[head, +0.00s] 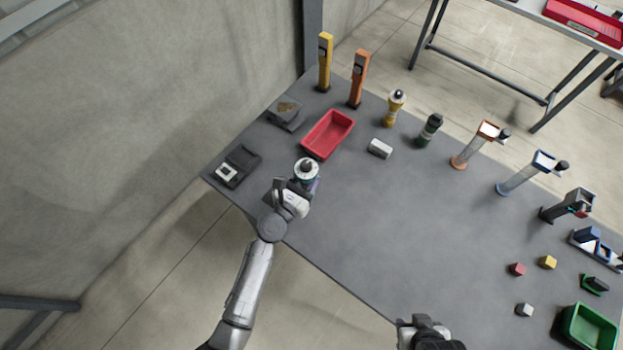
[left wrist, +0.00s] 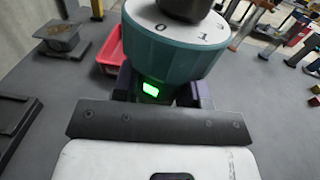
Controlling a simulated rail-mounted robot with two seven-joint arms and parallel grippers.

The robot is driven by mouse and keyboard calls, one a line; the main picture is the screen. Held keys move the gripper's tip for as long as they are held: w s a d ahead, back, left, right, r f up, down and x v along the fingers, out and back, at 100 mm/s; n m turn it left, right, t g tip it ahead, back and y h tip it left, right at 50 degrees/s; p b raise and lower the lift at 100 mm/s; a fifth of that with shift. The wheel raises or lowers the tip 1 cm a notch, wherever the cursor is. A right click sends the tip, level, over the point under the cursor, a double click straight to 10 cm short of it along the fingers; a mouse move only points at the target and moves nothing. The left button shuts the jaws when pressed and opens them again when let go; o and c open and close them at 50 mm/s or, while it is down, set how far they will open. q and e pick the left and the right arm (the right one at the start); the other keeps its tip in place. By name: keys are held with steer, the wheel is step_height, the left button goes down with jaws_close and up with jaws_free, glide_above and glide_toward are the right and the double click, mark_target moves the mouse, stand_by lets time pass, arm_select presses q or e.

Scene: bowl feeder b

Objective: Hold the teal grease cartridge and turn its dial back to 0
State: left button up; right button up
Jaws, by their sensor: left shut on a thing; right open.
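The teal grease cartridge (left wrist: 172,52) stands upright in the left wrist view, with a white dial face (left wrist: 182,30) and a dark knob (left wrist: 185,8) on top. The marks 0 and 1 show on the near side of the face; I cannot tell which one the dial points to. A small green lit window (left wrist: 151,90) shows below the teal collar. My left gripper (head: 302,186) is shut around the cartridge's lower body. In the head view the cartridge top (head: 306,168) shows above the fingers, near the table's left edge. My right gripper (head: 424,328) is open and empty off the table's front edge.
A red tray (head: 328,134) is just behind the cartridge. A dark box device (head: 238,166) lies to its left and a white-grey block (head: 380,148) to its right. Several upright tools stand along the back. The table (head: 370,225) is clear between the grippers.

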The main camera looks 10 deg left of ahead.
arm_select(q)
steer(key=w+a, duration=0.2)
steer(key=a, duration=0.6)
steer(key=shift+w+a+b, duration=0.15)
steer(key=shift+a+b, duration=0.1)
steer(key=shift+b, duration=0.1)
stand_by(0.8)
steer(key=shift+f+b, duration=0.3)
stand_by(0.4)
steer(key=shift+f+b, duration=1.35)
steer(key=shift+f, duration=0.1)
steer(key=shift+f+b, duration=0.95)
steer(key=shift+f, duration=0.1)
steer(key=shift+f+b, duration=1)
steer(key=shift+f, duration=0.05)
